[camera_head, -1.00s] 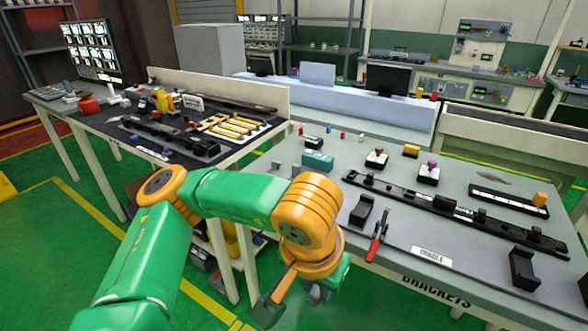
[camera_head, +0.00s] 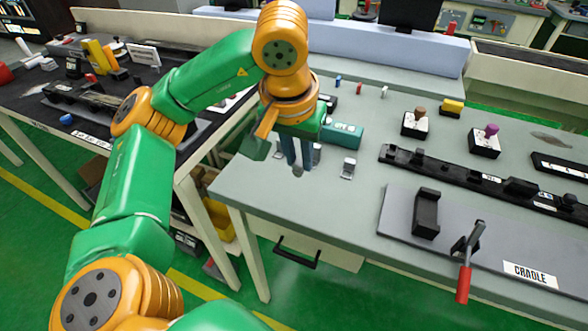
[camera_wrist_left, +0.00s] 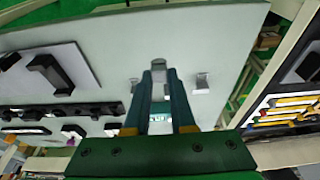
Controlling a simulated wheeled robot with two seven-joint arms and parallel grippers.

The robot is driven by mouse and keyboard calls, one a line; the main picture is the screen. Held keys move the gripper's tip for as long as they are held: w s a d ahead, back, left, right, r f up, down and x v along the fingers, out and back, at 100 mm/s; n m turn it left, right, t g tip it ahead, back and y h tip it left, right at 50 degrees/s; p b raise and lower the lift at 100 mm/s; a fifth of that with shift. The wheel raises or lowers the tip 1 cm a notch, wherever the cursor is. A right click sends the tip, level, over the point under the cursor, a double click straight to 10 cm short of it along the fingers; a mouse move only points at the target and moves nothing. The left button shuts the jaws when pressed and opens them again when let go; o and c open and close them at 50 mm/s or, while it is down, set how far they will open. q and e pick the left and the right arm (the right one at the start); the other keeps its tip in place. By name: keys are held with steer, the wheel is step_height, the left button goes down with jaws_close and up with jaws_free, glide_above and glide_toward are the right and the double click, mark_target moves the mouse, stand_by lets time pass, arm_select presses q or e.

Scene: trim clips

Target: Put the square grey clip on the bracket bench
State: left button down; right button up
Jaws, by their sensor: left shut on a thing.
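My left gripper (camera_head: 297,165) points down over the near left part of the bracket bench (camera_head: 260,190). It is shut on a small grey clip (camera_wrist_left: 158,63), which shows at the fingertips in the left wrist view. I cannot tell whether the clip touches the bench top. A silvery clip (camera_head: 348,167) stands on the bench to the right of the gripper; another (camera_head: 317,152) is partly hidden just behind the fingers. In the left wrist view, a clip (camera_wrist_left: 201,82) stands to the right of the fingers. My right gripper is not in view.
A teal block (camera_head: 342,135) stands behind the clips. A grey plate with a black cradle (camera_head: 426,212) and a red-handled clamp (camera_head: 465,275) lies to the right. A long black rail (camera_head: 480,180) runs behind it. Bench top left of the plate is mostly clear.

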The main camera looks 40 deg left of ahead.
arm_select(q)
steer(key=w+a+f, duration=0.1)
steer(key=a+f, duration=0.1)
steer(key=f, duration=0.1)
steer(key=w+a+f, duration=0.1)
steer(key=f, duration=0.1)
steer(key=shift+w+a+f, duration=0.1)
steer(key=shift+w+a, duration=0.2)
steer(key=shift+w, duration=0.05)
steer(key=x, duration=0.3)
steer(key=shift+s+f, duration=0.25)
steer(key=shift+f, duration=0.1)
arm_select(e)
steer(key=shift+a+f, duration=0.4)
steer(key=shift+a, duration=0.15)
arm_select(q)
steer(key=shift+f, duration=0.15)
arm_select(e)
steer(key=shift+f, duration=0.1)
arm_select(q)
steer(key=shift+f, duration=0.15)
steer(key=c, duration=0.8)
jaws_free()
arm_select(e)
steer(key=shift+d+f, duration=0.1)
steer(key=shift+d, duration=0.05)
arm_select(q)
steer(key=shift+o, duration=0.2)
steer(key=shift+r, duration=0.2)
